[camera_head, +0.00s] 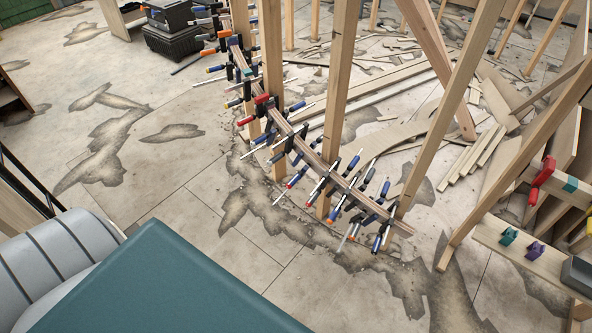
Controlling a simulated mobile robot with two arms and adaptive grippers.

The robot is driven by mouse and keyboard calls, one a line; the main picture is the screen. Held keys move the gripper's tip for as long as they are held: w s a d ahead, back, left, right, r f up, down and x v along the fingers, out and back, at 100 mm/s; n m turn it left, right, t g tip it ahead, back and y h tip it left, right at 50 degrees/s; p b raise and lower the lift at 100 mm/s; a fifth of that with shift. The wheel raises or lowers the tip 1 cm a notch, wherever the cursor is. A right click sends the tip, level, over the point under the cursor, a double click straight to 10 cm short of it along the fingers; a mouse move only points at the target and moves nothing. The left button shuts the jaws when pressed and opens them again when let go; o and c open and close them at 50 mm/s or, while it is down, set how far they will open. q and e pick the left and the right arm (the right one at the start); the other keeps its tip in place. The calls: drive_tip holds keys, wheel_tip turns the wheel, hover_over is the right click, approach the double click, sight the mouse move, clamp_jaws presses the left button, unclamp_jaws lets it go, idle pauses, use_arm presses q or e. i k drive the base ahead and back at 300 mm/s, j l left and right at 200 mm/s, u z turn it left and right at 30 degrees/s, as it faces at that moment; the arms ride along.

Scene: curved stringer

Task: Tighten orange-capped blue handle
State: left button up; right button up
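A curved wooden stringer (327,166) runs diagonally through the middle of the head view, lined with several bar clamps. Most clamp handles are blue, with differing end caps. Near its lower right end, a blue handle (356,227) appears to have an orange cap (352,237) at its bottom. Other orange parts show at the upper end, including an orange piece (224,34). The handles are small here, so I cannot tell how tight any is. Neither of my grippers is in view.
Upright wooden posts (339,90) stand along the stringer. Loose boards (470,160) lie behind it. A shelf (535,262) with small coloured clamps stands at right. Black cases (180,45) sit at upper left. A teal surface (160,290) fills the lower front. The stained floor at left is mostly open.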

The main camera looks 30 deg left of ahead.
sight(332, 216)
drive_tip(key=u, duration=0.7)
